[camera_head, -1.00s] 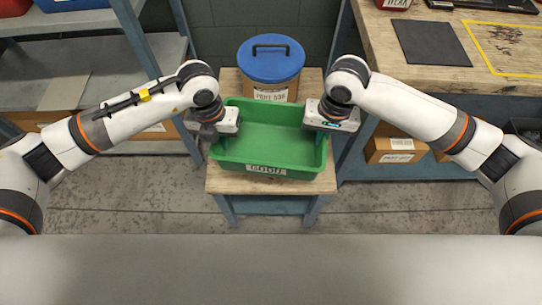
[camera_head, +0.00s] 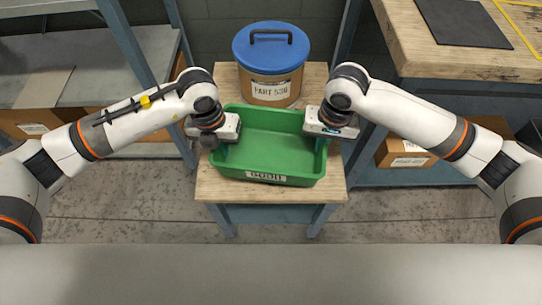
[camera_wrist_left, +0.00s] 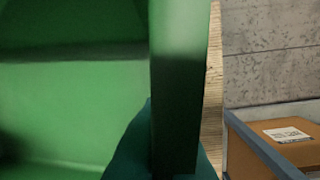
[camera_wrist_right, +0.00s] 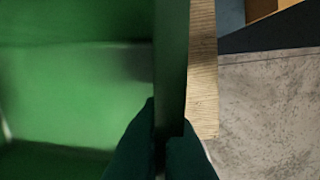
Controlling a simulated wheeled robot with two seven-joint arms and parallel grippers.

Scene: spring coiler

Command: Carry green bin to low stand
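The green bin (camera_head: 268,150) is open-topped and looks empty, with a white label on its front wall. It is level over the wooden top of the low stand (camera_head: 333,187); I cannot tell whether it touches the top. My left gripper (camera_head: 222,148) is shut on the bin's left wall, and my right gripper (camera_head: 322,144) is shut on its right wall. In the left wrist view the bin wall (camera_wrist_left: 178,70) runs between the dark green fingers. The right wrist view shows the same for the other wall (camera_wrist_right: 171,60). The bin's underside is hidden.
A round tub with a blue lid (camera_head: 271,46) stands at the back of the stand, behind the bin. A shelf unit (camera_head: 100,75) is on the left. A workbench (camera_head: 425,60) with a dark mat is on the right, with a cardboard box (camera_head: 405,152) below.

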